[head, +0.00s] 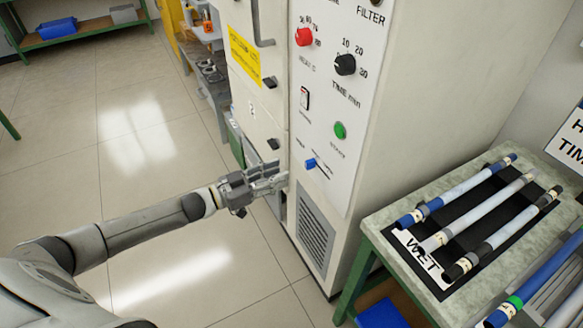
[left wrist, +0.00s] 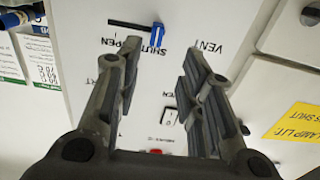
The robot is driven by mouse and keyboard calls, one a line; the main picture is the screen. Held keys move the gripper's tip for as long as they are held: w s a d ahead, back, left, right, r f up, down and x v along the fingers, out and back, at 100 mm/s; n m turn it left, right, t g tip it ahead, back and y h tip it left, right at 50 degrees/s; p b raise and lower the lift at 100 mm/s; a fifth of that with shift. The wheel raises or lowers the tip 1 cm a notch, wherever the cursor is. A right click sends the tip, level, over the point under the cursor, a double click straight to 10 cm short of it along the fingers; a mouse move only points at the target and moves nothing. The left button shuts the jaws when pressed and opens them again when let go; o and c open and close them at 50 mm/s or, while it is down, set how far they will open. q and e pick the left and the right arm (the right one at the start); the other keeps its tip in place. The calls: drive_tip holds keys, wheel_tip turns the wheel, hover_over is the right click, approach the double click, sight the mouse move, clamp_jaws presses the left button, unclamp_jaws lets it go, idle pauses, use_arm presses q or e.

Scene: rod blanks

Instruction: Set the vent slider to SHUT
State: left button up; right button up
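The vent slider's blue knob (head: 310,163) sits at the left end of a dark slot low on the white control panel (head: 325,100). In the left wrist view, upside down, the blue knob (left wrist: 157,36) is at the slot's right end, by the word that looks like SHUT; OPEN is beside it to the left. My left gripper (head: 279,180) is in front of the cabinet, left of the knob in the head view. In the wrist view its fingers (left wrist: 160,58) are spread and empty, with the knob just beyond the gap, untouched as far as I see. My right gripper is not in view.
The panel also carries a red dial (head: 304,37), a black dial (head: 345,64), a rocker switch (head: 305,98) and a green button (head: 340,130). A bench (head: 390,215) with rods on a black rack stands at right. Open floor lies left.

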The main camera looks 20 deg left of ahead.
use_arm(q)
drive_tip(key=v, duration=0.3)
drive_tip(key=shift+a, duration=0.1)
idle(0.4)
drive_tip(key=s+a+f+n+g+y+p, duration=0.1)
drive_tip(key=s+a+f+n+y, duration=0.15)
drive_tip(key=f, duration=0.75)
drive_tip(key=s+a+f+n+g+y, duration=0.1)
drive_tip(key=s+f+y, duration=0.3)
drive_tip(key=f, duration=0.5)
drive_tip(key=s+a+f+n+g+y+p, duration=0.1)
drive_tip(key=s+a+f+y, duration=0.15)
drive_tip(key=f, duration=0.75)
drive_tip(key=s+d+f+g+y, duration=0.1)
drive_tip(key=s+d+f+g, duration=0.1)
drive_tip(key=s+f, duration=0.5)
drive_tip(key=s+d+f+g+y, duration=0.1)
drive_tip(key=s+d+f+g, duration=0.2)
drive_tip(key=s, duration=0.6)
drive_tip(key=s+d+f+g, duration=0.2)
drive_tip(key=s+d+f, duration=0.1)
drive_tip(key=s, duration=0.7)
drive_tip(key=s+d+f+g+p, duration=0.1)
drive_tip(key=s+d+f+g, duration=0.2)
drive_tip(key=s, duration=0.8)
wheel_tip(320, 180, down, 2)
drive_tip(key=shift+d+n, duration=0.35)
drive_tip(key=shift+d, duration=0.15)
drive_tip(key=shift+w, duration=0.1)
